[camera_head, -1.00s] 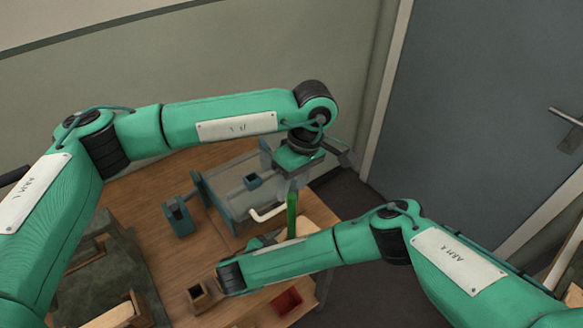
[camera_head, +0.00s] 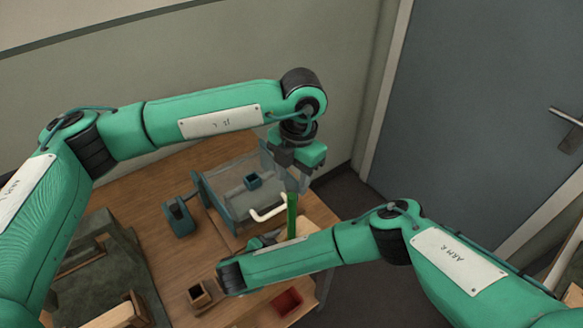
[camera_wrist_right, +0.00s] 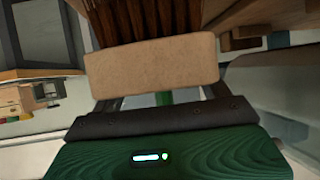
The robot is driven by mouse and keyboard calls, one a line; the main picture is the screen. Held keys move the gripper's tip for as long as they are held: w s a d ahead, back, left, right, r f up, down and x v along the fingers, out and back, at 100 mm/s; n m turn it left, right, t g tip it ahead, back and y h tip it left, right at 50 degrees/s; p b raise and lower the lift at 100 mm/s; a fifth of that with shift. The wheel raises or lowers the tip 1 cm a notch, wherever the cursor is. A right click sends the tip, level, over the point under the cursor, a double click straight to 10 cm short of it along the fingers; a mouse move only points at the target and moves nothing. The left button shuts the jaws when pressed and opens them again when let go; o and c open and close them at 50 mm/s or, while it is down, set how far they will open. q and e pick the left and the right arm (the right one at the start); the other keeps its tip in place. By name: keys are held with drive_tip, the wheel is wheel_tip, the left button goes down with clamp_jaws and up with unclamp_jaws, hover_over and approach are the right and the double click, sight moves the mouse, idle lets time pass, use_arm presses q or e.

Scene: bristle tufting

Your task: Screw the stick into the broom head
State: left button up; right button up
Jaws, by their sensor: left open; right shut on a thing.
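The green stick (camera_head: 292,215) stands upright above the table in the head view, its lower end hidden behind my right forearm. My left gripper (camera_head: 292,186) points down, open, at the stick's top; whether a finger touches it I cannot tell. The broom head is a tan wooden block (camera_wrist_right: 152,74) with brown bristles (camera_wrist_right: 150,22) in the right wrist view. My right gripper (camera_wrist_right: 162,98) is shut on it. A bit of green shows behind the block, between the fingers. The joint of stick and broom head is hidden.
A clear-walled teal tray (camera_head: 228,212) with a white handle (camera_head: 268,214) stands behind the stick. A teal holder (camera_head: 178,216), a small wooden box (camera_head: 200,294) and a red bin (camera_head: 286,302) are on the table. A dark green fixture (camera_head: 95,260) is at left.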

sight(292, 205)
use_arm(q)
drive_tip(key=n, duration=0.5)
drive_tip(key=shift+r, duration=0.4)
drive_tip(key=n, duration=0.3)
drive_tip(key=shift+r+h, duration=0.2)
drive_tip(key=shift+h, duration=0.1)
drive_tip(key=n, duration=0.4)
drive_tip(key=r+n, duration=0.1)
drive_tip(key=n, duration=0.1)
drive_tip(key=shift+a+n+t, duration=0.1)
drive_tip(key=shift+n+t, duration=0.2)
drive_tip(key=shift+n, duration=0.1)
wheel_tip(292, 205, down, 12)
drive_tip(key=shift+f, duration=0.1)
drive_tip(key=shift+c, duration=0.3)
